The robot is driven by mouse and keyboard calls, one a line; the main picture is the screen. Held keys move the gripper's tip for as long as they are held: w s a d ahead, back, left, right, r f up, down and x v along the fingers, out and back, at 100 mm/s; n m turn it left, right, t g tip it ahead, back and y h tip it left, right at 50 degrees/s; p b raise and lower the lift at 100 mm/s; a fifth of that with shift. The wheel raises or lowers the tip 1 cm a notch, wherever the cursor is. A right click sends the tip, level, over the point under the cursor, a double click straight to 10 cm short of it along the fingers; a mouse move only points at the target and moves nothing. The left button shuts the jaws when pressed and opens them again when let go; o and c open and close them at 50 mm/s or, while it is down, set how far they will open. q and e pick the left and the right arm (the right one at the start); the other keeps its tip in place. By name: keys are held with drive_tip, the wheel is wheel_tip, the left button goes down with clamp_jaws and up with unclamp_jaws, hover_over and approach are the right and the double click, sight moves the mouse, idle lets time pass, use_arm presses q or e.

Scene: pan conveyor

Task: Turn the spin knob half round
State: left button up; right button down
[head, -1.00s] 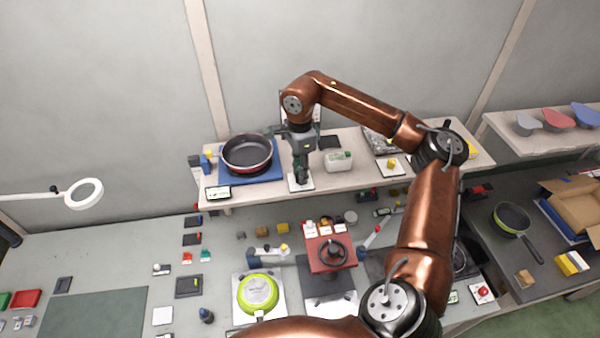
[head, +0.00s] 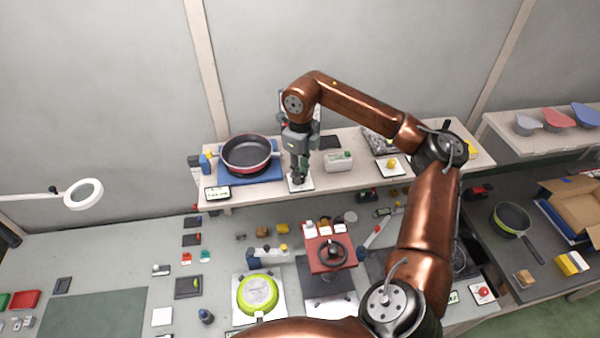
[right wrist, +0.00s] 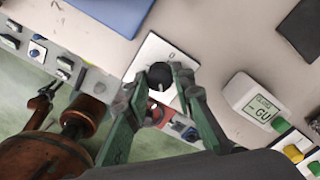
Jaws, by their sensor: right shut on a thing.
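The spin knob (right wrist: 159,77) is a round black knob with a pale pointer mark, on a white plate (right wrist: 150,48). It stands near the front edge of the raised shelf, and the plate also shows in the head view (head: 301,186). My right gripper (right wrist: 158,84) points down with its two fingers on opposite sides of the knob, shut on it. In the head view my right gripper (head: 299,177) covers most of the knob. My left gripper is not in view.
A dark pan (head: 246,151) sits on a blue mat (head: 262,176) left of the knob. A white box with a small display (head: 338,161) stands to its right. A lime pan (head: 257,292) and a red press (head: 322,262) stand on the lower table.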

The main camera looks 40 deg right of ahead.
drive_tip(key=m, duration=0.4)
drive_tip(key=shift+m, duration=1.8)
drive_tip(key=c, duration=1.7)
unclamp_jaws()
drive_tip(key=shift+o, duration=0.2)
drive_tip(key=shift+r, duration=0.1)
wheel_tip(320, 180, up, 12)
drive_tip(key=shift+d, duration=0.1)
